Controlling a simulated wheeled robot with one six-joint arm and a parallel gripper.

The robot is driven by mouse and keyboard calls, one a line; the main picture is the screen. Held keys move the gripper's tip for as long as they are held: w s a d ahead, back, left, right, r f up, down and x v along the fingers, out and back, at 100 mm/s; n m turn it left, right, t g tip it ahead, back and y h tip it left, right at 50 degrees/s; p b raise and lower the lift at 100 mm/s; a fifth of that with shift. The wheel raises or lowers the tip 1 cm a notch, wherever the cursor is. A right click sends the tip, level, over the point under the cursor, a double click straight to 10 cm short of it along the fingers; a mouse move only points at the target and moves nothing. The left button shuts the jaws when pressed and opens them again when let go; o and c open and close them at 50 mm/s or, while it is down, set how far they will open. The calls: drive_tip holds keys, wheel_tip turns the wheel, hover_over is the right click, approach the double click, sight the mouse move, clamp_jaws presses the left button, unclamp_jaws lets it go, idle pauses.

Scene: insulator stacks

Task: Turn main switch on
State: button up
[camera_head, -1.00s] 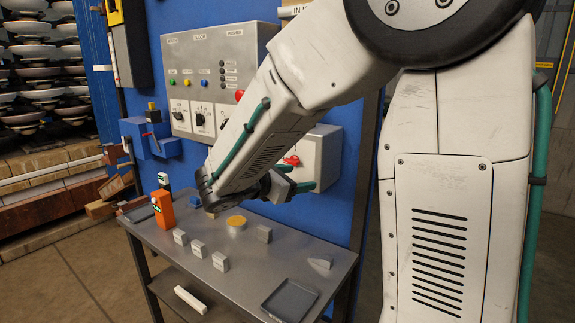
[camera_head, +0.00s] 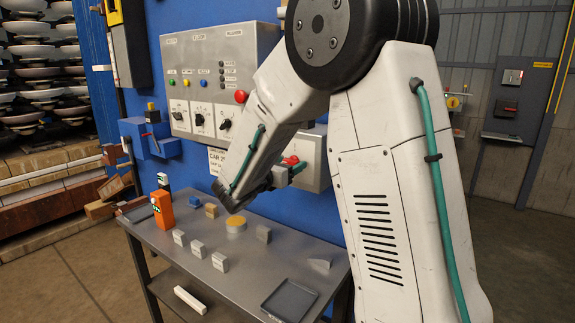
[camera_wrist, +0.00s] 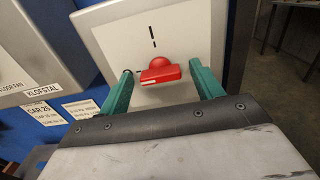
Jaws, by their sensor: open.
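The red switch handle (camera_head: 290,160) sits on the front of a pale grey box (camera_head: 318,165) on the blue panel. My gripper (camera_head: 292,170) is in front of this box. In the wrist view my gripper (camera_wrist: 162,80) is open, with one green finger on each side of the red handle. Small gaps show between fingers and handle, so it is not clasped. My wrist hides part of the box in the head view.
A larger control box (camera_head: 215,75) with knobs, coloured buttons and a red button (camera_head: 241,96) hangs to the upper left. A metal table (camera_head: 190,262) below holds small blocks, an orange device (camera_head: 163,212) and a dark tray (camera_head: 290,298). Paper labels (camera_wrist: 62,112) are left of the box.

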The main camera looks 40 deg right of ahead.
drive_tip(key=c, duration=1)
drive_tip(key=shift+m, duration=0.3)
drive_tip(key=m, duration=0.3)
drive_tip(key=shift+m, duration=0.3)
drive_tip(key=m, duration=0.4)
drive_tip(key=shift+m, duration=0.3)
drive_tip(key=m, duration=0.4)
drive_tip(key=shift+m, duration=2.5)
